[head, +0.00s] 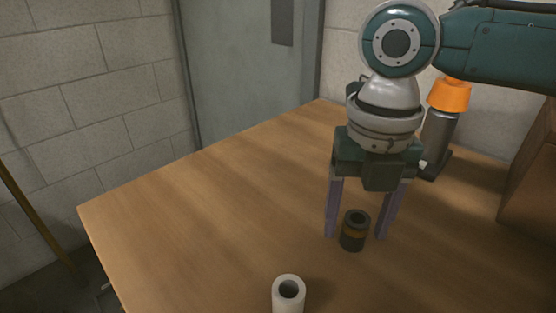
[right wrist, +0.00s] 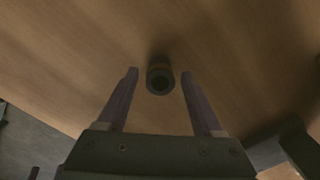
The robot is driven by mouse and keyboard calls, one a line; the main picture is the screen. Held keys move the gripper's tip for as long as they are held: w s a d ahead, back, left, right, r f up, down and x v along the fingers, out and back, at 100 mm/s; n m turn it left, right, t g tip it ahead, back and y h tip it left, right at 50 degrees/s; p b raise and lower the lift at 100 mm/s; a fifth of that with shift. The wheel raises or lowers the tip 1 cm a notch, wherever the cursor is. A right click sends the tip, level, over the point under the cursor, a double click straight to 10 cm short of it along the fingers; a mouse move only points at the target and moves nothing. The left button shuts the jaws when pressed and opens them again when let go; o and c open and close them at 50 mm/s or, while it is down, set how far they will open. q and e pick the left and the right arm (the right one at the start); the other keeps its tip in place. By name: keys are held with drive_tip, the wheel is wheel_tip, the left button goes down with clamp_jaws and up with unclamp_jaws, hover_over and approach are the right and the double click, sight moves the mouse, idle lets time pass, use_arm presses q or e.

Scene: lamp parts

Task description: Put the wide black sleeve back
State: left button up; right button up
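In the right wrist view the sleeve (right wrist: 160,77) lies between and slightly beyond the open fingertips (right wrist: 160,78), with a gap on both sides. A lamp-like part with an orange top (head: 449,96) and a dark grey body stands behind my right arm, partly hidden by it. My left gripper is not in view.
A white hollow cylinder (head: 289,294) stands at the table's near side, cut off by the picture's lower edge. A brown box-like thing (head: 530,185) is at the right edge. The table (head: 190,220) is clear on the left.

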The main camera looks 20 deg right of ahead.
sight(356, 221)
drive_tip(key=shift+r, duration=0.1)
wheel_tip(356, 221, up, 12)
drive_tip(key=p, duration=0.2)
drive_tip(key=shift+r+p, duration=0.15)
drive_tip(key=shift+p, duration=0.15)
idle(0.4)
drive_tip(key=s+a+r+m+t+y+p, duration=0.25)
drive_tip(key=s+a+m+p, duration=0.55)
drive_tip(key=a+m+p, duration=0.4)
drive_tip(key=s+d+r+m+t+h+p, duration=0.15)
drive_tip(key=s+d+m, duration=0.25)
drive_tip(key=m, duration=0.4)
drive_tip(key=s+d+r+m+h+p, duration=0.1)
drive_tip(key=s+d+r+m+p, duration=0.25)
drive_tip(key=m, duration=0.55)
wheel_tip(356, 221, up, 36)
drive_tip(key=d+p, duration=0.1)
drive_tip(key=p, duration=3.6)
drive_tip(key=shift+s+d+f, duration=0.2)
drive_tip(key=shift+f, duration=0.05)
